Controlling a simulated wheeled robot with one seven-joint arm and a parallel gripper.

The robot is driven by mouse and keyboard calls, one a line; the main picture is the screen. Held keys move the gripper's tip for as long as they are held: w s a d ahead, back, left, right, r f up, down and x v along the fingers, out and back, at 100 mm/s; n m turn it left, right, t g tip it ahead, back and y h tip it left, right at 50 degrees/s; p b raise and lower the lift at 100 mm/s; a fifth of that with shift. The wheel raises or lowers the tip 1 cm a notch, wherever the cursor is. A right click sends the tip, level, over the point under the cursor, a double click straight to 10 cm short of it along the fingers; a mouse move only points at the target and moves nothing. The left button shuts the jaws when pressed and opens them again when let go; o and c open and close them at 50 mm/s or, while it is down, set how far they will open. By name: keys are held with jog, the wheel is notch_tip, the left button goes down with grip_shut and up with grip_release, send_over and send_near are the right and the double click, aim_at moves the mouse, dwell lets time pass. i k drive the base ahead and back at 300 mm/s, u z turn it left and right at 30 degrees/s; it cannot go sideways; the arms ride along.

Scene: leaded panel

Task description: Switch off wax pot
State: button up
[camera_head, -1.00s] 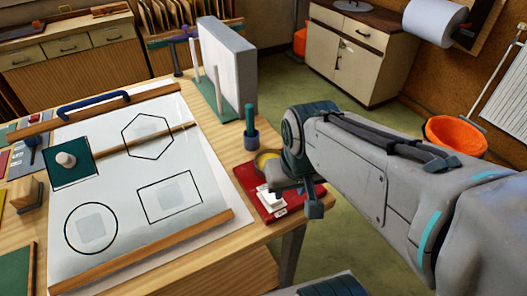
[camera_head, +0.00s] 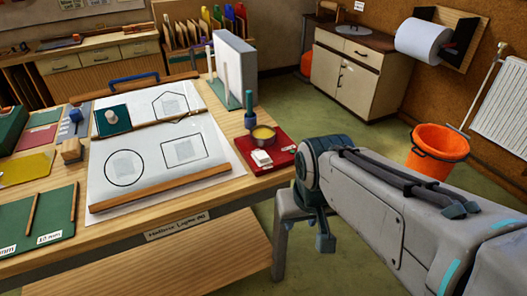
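A small pot with a yellow top (camera_head: 263,135), likely the wax pot, stands on a red tray (camera_head: 284,157) at the table's right edge. A white block-like piece (camera_head: 261,158) lies on the tray in front of the pot. No switch can be made out at this size. My gripper (camera_head: 308,244) points down, to the right of and nearer than the tray, apart from it and off the table's edge. Its fingers are small and partly hidden by my wrist, so I cannot tell whether they are open.
A blue-green handled tool (camera_head: 249,111) stands behind the pot. A white upright slab (camera_head: 235,68) is further back. The drawing board (camera_head: 150,178) fills the table's middle. An orange bucket (camera_head: 436,148) stands on the floor at right. Green floor is free between table and cabinet (camera_head: 347,72).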

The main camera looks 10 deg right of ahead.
aim_at(260, 156)
jog(key=u, duration=0.2)
jog(key=k, duration=0.1)
jog(key=z, duration=0.8)
jog(key=i, duration=1.05)
jog(key=k, duration=1.05)
jog(key=u, duration=0.6)
jog(key=i, duration=0.95)
